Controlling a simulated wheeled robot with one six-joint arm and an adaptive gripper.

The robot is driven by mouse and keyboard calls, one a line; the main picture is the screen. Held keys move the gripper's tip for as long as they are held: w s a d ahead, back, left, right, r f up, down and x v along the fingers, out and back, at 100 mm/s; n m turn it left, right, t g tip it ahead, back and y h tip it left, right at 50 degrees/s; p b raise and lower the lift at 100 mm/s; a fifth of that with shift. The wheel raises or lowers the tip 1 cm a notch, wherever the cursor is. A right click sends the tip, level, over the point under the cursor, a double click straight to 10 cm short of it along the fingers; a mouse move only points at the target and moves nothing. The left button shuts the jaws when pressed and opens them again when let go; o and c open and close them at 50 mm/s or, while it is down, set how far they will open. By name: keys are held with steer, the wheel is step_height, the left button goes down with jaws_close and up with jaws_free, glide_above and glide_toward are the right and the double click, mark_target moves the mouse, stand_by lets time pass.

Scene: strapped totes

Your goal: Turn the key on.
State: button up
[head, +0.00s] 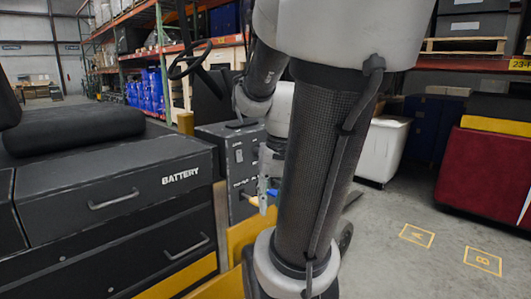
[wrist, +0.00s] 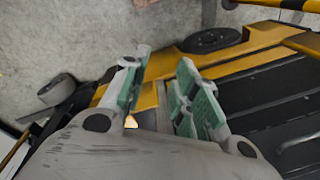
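A dark control panel (head: 238,158) with small switches and white lettering stands beside the battery cabinet in the head view. My gripper (head: 265,182) is in front of the panel's right side, partly hidden by my arm. In the wrist view my gripper (wrist: 163,70) is open, its green-padded fingers apart. I see nothing held between them.
The black cabinet marked BATTERY (head: 115,195) fills the left of the head view. A steering wheel (head: 189,60) rises behind the panel. A white bin (head: 384,150) and a red tote (head: 485,173) stand at the right. The floor (head: 405,210) between is clear.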

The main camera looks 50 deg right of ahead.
step_height(320, 180, down, 6)
steer(key=w+d+m+t+y, duration=0.1)
steer(key=d+m+t+y, duration=0.3)
steer(key=m, duration=0.6)
steer(key=w+d+m+t+h, duration=0.1)
steer(key=w+d+m+t, duration=0.8)
steer(key=d+m, duration=0.35)
steer(key=w+d+r+m+t+h, duration=0.4)
steer(key=w+d+r+m, duration=0.2)
steer(key=d+r+m, duration=0.15)
steer(key=shift+n, duration=0.5)
steer(key=w, duration=0.7)
steer(key=shift+w+a+r, duration=0.1)
steer(key=shift+a, duration=0.25)
jaws_close()
